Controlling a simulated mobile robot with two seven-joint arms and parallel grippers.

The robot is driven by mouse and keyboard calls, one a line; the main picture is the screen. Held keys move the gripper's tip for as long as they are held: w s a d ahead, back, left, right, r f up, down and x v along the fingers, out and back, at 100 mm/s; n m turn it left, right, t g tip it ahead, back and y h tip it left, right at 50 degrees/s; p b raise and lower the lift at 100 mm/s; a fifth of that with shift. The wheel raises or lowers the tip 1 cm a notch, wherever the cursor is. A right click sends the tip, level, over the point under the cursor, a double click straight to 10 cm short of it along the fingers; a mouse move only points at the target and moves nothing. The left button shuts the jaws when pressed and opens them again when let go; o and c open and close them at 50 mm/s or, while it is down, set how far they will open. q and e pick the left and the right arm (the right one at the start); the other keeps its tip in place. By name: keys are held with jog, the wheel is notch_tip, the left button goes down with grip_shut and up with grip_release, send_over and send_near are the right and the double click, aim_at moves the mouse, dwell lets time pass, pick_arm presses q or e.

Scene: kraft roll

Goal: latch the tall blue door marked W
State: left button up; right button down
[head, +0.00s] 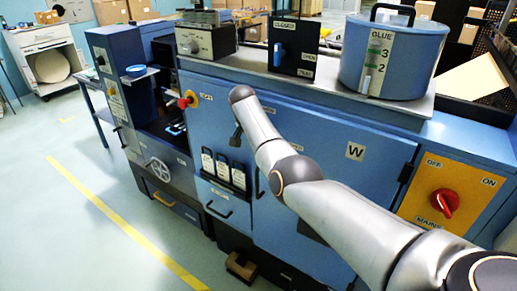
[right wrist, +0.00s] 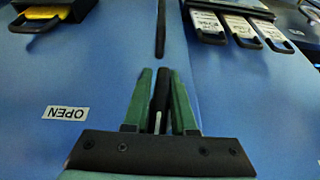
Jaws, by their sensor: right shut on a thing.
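The tall blue door marked W (head: 340,200) is flush with the cabinet front in the head view, as far as I can see. It also fills much of the right wrist view (right wrist: 90,75). My right arm crosses in front of the door and hides its latch in the head view. In the right wrist view my right gripper (right wrist: 162,80) has its green fingers shut around a dark, slim handle (right wrist: 160,92), seemingly the latch lever. An OPEN label (right wrist: 65,112) appears upside down beside the fingers. A dark vertical bar (right wrist: 160,28) lies beyond them. My left gripper is out of view.
Several tagged black handles (head: 222,172) hang left of the door. A red mains switch (head: 445,203) sits on a yellow panel at right. The glue pot (head: 393,55) stands on top. Open floor (head: 70,220) lies to the left.

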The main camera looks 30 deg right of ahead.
jog(key=shift+s, duration=0.1)
dwell(0.6)
jog(key=c, duration=0.8)
grip_release()
jog(key=shift+c, duration=0.2)
jog(key=shift+r, duration=0.15)
jog(key=v, duration=1.2)
jog(key=shift+w+b, duration=0.2)
jog(key=shift+b, duration=0.1)
jog(key=shift+a, duration=0.1)
